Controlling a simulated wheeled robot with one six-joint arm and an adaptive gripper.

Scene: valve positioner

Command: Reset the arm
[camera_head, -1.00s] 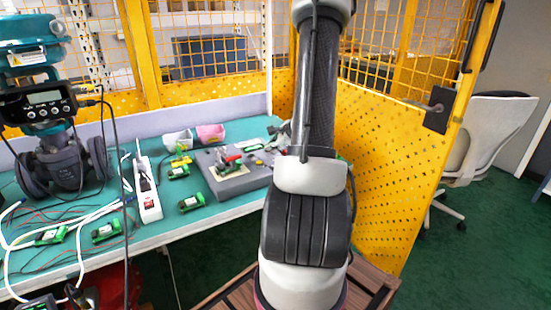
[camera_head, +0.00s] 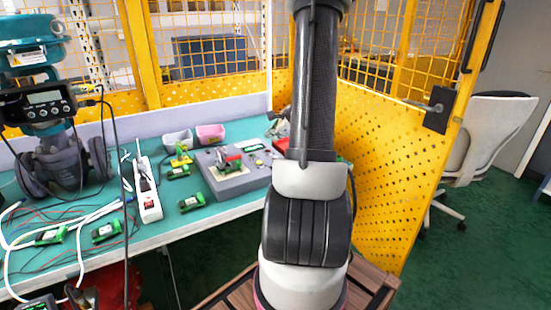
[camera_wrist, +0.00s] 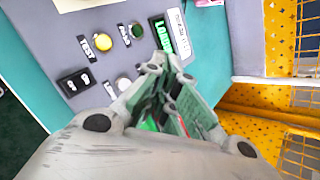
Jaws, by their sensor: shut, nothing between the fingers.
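My arm rises through the middle of the head view and leaves it at the top. I cannot make out my gripper in that view. In the wrist view my gripper (camera_wrist: 165,72) is shut, with its fingertips together and nothing held. Behind it is the grey test box (camera_wrist: 95,55), tilted in the picture, with a yellow button (camera_wrist: 103,42), a green button (camera_wrist: 137,31), a white button (camera_wrist: 124,84) and a black rocker switch (camera_wrist: 74,83). A green display panel (camera_wrist: 161,34) is beyond the fingertips. Green parts also show behind the fingers, partly hidden.
In the head view the box stands on a green-topped bench (camera_head: 225,208). Nearby are a white power strip (camera_head: 148,190), a pink bin (camera_head: 210,133), green modules, loose cables and a valve positioner (camera_head: 45,105). A yellow mesh fence (camera_head: 385,170) stands behind and right of my arm.

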